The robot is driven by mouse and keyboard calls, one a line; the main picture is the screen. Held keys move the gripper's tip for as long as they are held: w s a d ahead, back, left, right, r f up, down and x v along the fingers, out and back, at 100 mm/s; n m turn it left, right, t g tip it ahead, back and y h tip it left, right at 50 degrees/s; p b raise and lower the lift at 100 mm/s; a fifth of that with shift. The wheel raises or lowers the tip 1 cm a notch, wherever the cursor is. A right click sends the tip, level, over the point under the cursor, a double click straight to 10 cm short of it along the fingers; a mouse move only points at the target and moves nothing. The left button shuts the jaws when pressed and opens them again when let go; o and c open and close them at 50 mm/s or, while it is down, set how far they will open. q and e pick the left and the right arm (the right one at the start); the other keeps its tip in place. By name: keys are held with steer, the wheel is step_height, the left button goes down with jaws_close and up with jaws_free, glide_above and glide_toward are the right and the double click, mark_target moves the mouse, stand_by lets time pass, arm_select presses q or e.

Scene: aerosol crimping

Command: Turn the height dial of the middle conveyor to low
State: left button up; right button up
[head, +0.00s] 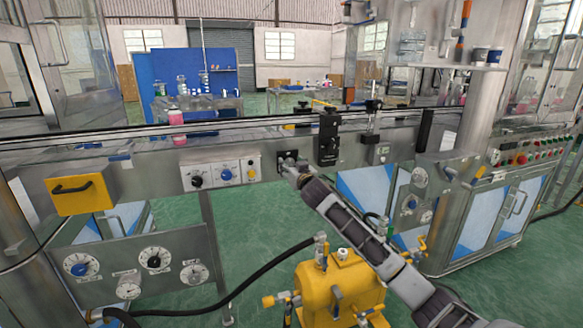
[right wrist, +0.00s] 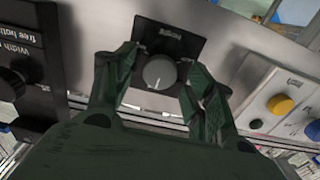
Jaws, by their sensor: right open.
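The height dial (right wrist: 158,72) is a round grey knob with a white pointer line on a small black plate (right wrist: 172,42). The plate's lettering is too small to read. In the head view the black plate (head: 287,155) is on the middle conveyor's steel front rail (head: 150,168), and my gripper partly covers it. My right gripper (right wrist: 159,58) is open, with one dark green finger on each side of the knob. A gap shows between the fingers and the knob. In the head view my right gripper (head: 291,168) is right at the plate. My left gripper is out of view.
A black box marked "Width" (head: 328,138) sits just right of the dial in the head view. A panel with black, blue and yellow knobs (head: 222,173) is left of it. A yellow tank (head: 340,285) stands below my right arm. A pink bottle (head: 177,125) is on the conveyor.

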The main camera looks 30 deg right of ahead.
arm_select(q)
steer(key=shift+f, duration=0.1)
arm_select(e)
steer(key=shift+w, duration=0.1)
steer(key=shift+c, duration=0.2)
steer(key=c, duration=1)
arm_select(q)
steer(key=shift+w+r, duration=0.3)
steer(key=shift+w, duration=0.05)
arm_select(e)
steer(key=shift+o, duration=0.2)
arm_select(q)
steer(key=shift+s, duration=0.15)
